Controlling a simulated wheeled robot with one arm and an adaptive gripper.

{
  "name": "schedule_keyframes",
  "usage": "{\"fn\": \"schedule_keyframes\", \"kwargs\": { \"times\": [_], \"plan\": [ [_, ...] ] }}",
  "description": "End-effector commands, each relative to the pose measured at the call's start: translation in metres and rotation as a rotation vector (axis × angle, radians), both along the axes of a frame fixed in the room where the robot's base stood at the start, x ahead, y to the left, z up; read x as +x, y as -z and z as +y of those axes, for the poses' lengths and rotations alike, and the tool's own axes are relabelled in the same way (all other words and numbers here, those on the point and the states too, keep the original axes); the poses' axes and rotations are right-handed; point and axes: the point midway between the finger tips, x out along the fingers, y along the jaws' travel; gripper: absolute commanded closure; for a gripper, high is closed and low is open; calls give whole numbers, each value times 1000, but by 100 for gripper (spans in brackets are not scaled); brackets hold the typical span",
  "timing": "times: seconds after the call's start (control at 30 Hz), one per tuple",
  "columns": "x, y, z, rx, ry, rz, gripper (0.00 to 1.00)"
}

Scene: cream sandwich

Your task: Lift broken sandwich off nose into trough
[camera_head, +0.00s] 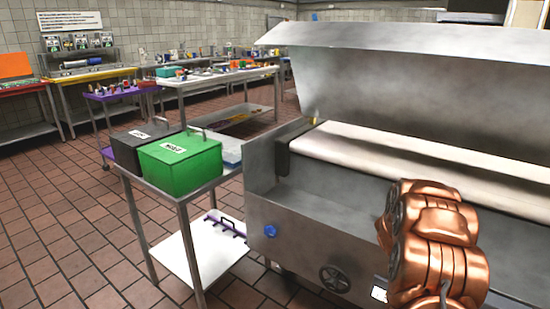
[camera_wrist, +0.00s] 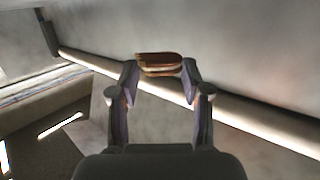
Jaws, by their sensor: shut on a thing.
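In the wrist view my gripper (camera_wrist: 160,78) is shut on a small broken sandwich (camera_wrist: 160,59), brown on top with a pale layer below. The sandwich sits between the two fingertips, with a pale roller or belt edge (camera_wrist: 245,112) and grey metal behind it. In the head view my copper-coloured arm covers the right front of the steel machine, and the gripper and sandwich are hidden. The machine's pale belt (camera_head: 400,165) runs across under a raised steel hood (camera_head: 400,85). A steel trough-like recess (camera_head: 335,180) lies in front of the belt.
A steel cart (camera_head: 178,197) stands left of the machine, bearing a green box (camera_head: 180,165) and a black box (camera_head: 135,145). The machine's front has a blue knob (camera_head: 270,231) and a handwheel (camera_head: 335,279). The tiled floor (camera_head: 60,220) at left is clear.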

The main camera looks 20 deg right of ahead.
Motion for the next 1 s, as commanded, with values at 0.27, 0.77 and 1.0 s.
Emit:
{"fn": "schedule_keyframes", "kwargs": {
  "times": [0.27, 0.77, 1.0],
  "plan": [
    [-1, 13, 0, 0, 1, -1, 66],
    [0, 12, 0, 0, 0, -1, 24],
    [0, 12, 0, 1, 0, -1, 24]
  ]
}}
